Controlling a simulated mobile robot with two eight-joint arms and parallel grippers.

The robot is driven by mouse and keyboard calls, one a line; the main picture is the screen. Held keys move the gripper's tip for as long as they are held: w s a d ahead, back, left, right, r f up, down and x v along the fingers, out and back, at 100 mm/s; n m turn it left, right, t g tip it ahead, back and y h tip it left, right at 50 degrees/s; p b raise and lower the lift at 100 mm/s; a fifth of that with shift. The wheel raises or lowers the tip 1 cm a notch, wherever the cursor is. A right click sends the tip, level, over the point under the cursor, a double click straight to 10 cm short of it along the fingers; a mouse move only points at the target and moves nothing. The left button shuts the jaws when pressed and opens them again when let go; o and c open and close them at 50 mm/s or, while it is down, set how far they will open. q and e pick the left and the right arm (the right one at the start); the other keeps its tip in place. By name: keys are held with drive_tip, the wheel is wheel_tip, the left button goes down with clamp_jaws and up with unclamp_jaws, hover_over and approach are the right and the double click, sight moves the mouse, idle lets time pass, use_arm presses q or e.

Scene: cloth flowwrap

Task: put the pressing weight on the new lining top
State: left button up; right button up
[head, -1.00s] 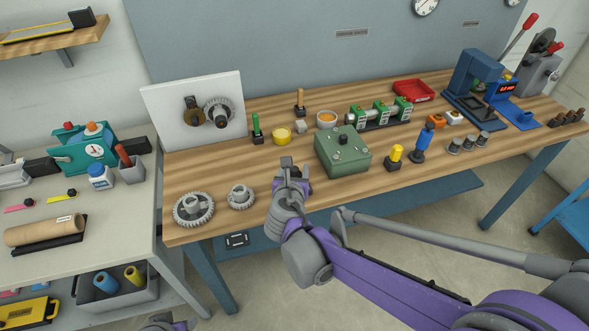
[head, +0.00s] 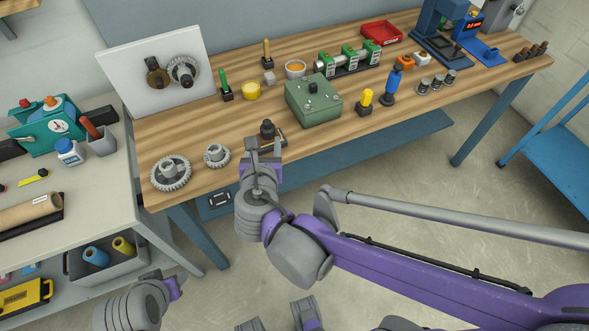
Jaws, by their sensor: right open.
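A dark knobbed piece (head: 267,128) on a low brownish block stands at the front of the wooden bench, left of the green box; it looks like the pressing weight, but I cannot be sure. My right gripper (head: 264,147) is open, with its fingertips just in front of this piece and partly covering its base. I cannot tell whether they touch it. No lining can be clearly made out; something flat may lie under the dark piece, hidden by the fingers. My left gripper (head: 168,284) is low at the bottom left, away from the bench, its jaws unclear.
The green box (head: 314,104) stands close right of the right gripper. Two gears, one large (head: 171,173) and one small (head: 216,155), lie to its left. A yellow pot (head: 251,91) and a cup (head: 295,69) stand behind. Bare wood (head: 350,135) shows at the front right.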

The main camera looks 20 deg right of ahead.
drive_tip(key=s+d+f+m+g+y, duration=0.2)
drive_tip(key=s+f+m, duration=0.3)
drive_tip(key=s+m, duration=0.4)
drive_tip(key=s+d+f+m+g+y, duration=0.2)
drive_tip(key=s+m, duration=0.7)
drive_tip(key=m, duration=1.3)
wheel_tip(320, 180, down, 5)
drive_tip(key=d+g, duration=0.2)
drive_tip(key=g, duration=0.1)
drive_tip(key=shift+d+r+m+g+y, duration=0.2)
drive_tip(key=shift+d+m+g+y, duration=0.1)
drive_tip(key=shift+d+m, duration=0.1)
drive_tip(key=shift+s, duration=0.1)
drive_tip(key=r+p, duration=0.2)
drive_tip(key=w+r+p, duration=0.1)
drive_tip(key=r+p, duration=0.1)
drive_tip(key=r, duration=0.1)
